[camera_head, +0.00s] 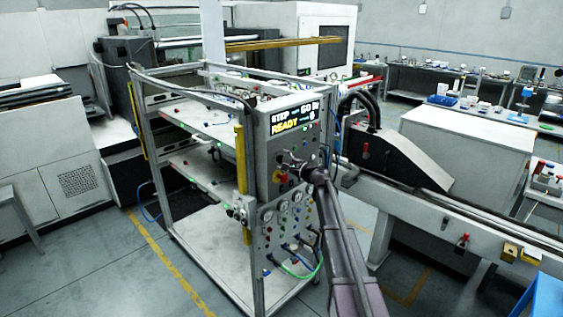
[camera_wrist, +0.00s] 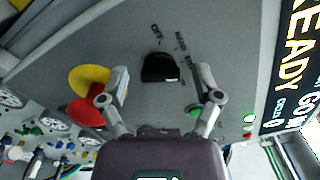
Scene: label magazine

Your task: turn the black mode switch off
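The black mode switch (camera_wrist: 160,68) shows in the wrist view as a dark knob on the grey control panel (camera_wrist: 230,55). Small printed labels sit above it and to its right; one reads like OFF. I cannot tell which label the knob points to. My gripper (camera_wrist: 163,77) is open, with one finger on each side of the knob and visible gaps between. Whether the fingertips touch the panel is unclear. In the head view my gripper (camera_head: 297,164) is at the panel front below the READY display (camera_head: 292,118), and the switch cannot be made out there.
A red and yellow emergency-stop button (camera_wrist: 88,95) is close beside my left finger in the wrist view. A green button (camera_wrist: 193,111) is near the right finger. Gauges (camera_head: 267,215) and hoses (camera_head: 300,265) sit lower on the panel. A conveyor (camera_head: 440,205) runs to the right.

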